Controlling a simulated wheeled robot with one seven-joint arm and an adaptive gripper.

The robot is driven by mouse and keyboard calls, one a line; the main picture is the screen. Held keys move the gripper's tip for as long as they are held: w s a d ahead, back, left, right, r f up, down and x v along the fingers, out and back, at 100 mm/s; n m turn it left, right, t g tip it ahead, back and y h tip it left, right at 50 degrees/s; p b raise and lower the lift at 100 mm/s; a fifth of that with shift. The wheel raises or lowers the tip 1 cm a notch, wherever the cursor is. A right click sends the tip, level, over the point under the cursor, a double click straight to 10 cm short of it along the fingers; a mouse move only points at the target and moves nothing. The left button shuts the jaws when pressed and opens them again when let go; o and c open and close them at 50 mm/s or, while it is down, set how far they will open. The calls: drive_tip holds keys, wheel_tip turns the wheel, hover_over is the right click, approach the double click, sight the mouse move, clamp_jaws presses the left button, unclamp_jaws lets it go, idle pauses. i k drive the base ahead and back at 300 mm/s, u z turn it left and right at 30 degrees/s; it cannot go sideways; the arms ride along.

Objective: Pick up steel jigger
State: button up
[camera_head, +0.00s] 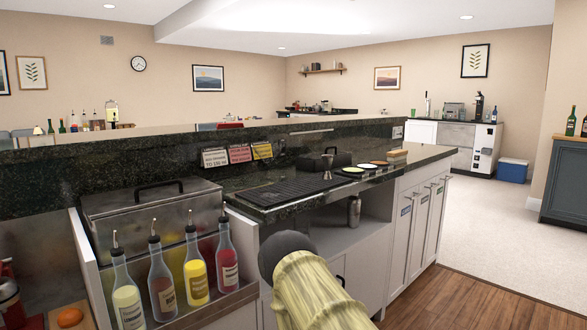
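A small steel piece that looks like the jigger (327,166) stands upright on a black ribbed bar mat (275,192) on the dark stone counter. It is small in the picture, and its exact shape is hard to make out. A pale yellow arm link of mine with a dark rounded end rises from the bottom centre, in front of and below the counter. My gripper's fingers do not show, and nothing visible touches the jigger.
Several pourer bottles (196,268) stand in a rail at front left beside a steel lidded bin (150,205). A raised stone ledge (60,165) runs behind the counter. A steel shaker (354,211) stands on the shelf below. Wooden floor (470,300) is open at right.

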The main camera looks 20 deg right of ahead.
sight(328, 159)
drive_tip(key=u, duration=0.5)
drive_tip(key=i, duration=0.25)
drive_tip(key=z, duration=1.1)
drive_tip(key=i, duration=0.6)
drive_tip(key=z, duration=0.6)
